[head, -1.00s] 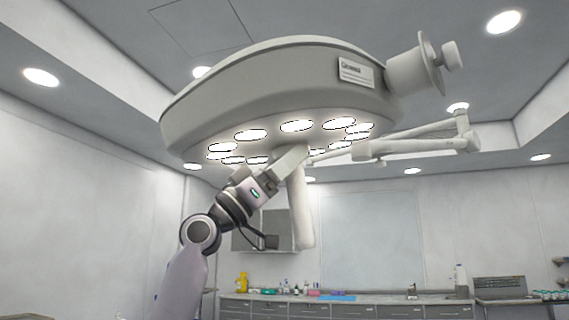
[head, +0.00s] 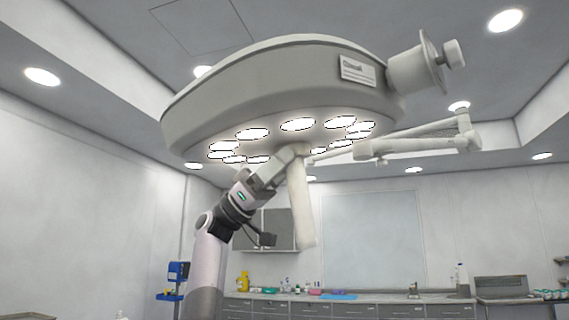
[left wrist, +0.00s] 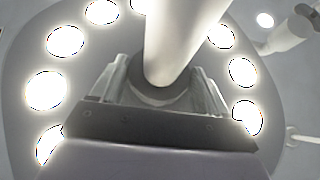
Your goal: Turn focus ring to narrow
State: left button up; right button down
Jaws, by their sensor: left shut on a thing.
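A large round surgical lamp (head: 270,85) with a ring of lit bulbs fills the top of the head view. A pale handle (head: 302,205) hangs from the middle of its underside. The focus ring (left wrist: 160,95) is a grey collar around the handle's base in the left wrist view. My left gripper (head: 285,160) reaches up from the left to the handle's base. In the left wrist view its fingers (left wrist: 165,88) stand on both sides of the ring, shut on it. The fingertips are partly hidden behind the handle. My right gripper is not in view.
A jointed lamp arm (head: 415,143) runs to the right behind the lamp. A knob (head: 453,55) sticks out at its upper right. A counter (head: 350,307) and a wall cabinet (head: 278,230) stand at the back.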

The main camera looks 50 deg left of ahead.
pick_arm(q)
jog(key=shift+w+m+g+h, duration=0.1)
jog(key=shift+m+g+h, duration=0.3)
jog(key=shift+g, duration=0.7)
jog(key=shift+w+m+g+h, duration=0.1)
jog(key=shift+m+g, duration=0.5)
jog(key=shift+g, duration=0.5)
jog(key=o, duration=1)
jog(key=shift+o, duration=0.2)
jog(key=v, duration=0.7)
jog(key=shift+f+t, duration=0.15)
jog(key=shift+t, duration=0.15)
